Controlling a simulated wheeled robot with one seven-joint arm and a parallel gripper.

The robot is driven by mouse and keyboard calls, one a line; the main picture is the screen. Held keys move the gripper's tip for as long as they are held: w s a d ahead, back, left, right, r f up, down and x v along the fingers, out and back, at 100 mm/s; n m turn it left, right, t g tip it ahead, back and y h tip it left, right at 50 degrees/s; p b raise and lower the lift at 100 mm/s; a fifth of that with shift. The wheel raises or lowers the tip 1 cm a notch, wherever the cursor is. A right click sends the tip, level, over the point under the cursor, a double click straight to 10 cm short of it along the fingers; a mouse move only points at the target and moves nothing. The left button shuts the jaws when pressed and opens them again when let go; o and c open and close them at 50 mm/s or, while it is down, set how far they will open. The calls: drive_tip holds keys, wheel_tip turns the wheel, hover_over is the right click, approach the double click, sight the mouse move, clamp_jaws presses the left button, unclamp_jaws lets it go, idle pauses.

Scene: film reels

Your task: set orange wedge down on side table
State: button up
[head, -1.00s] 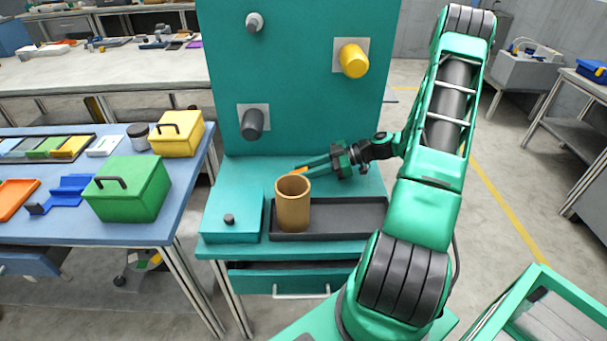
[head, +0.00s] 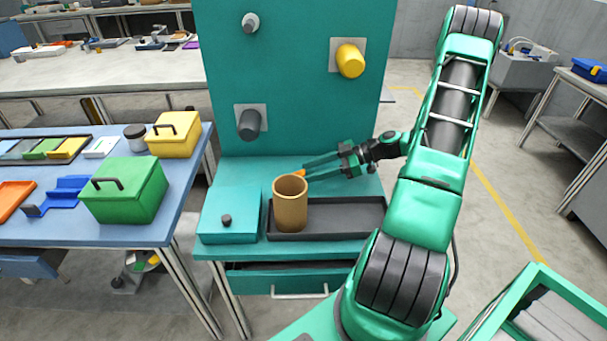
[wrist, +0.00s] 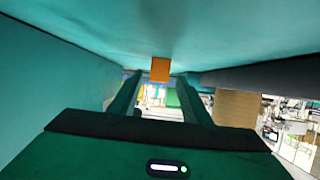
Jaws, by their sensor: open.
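The orange wedge (head: 299,174) is a small piece behind the brown cylinder on the teal table (head: 345,190), partly hidden by the cylinder's rim. In the wrist view, the wedge (wrist: 160,69) shows as an orange block against the teal surface, centred at the far end of the fingers. My gripper (head: 306,170) reaches in from the right, low over the table. Its two fingers are spread and hold nothing. The wedge is just off the fingertips; whether a finger touches it I cannot tell.
The brown cylinder (head: 290,212) stands upright in a dark tray (head: 345,216) in front of my gripper. A teal box (head: 228,221) sits to the left. The upright teal panel (head: 300,90) with several pegs rises behind.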

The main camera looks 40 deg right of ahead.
drive_tip(key=v, duration=0.8)
drive_tip(key=shift+d+r, duration=0.1)
drive_tip(key=s+a+r+m+g+h, duration=0.6)
drive_tip(key=s+a+r+m+g, duration=0.1)
drive_tip(key=a, duration=0.2)
drive_tip(key=s+a+r+m+h, duration=0.1)
drive_tip(key=s+r+m, duration=0.3)
drive_tip(key=s, duration=0.4)
drive_tip(key=s+a+r+m+h, duration=0.2)
drive_tip(key=s+r+m+h, duration=0.2)
drive_tip(key=s+m, duration=0.2)
drive_tip(key=shift+s+r+m+g, duration=0.3)
drive_tip(key=shift+s, duration=0.85)
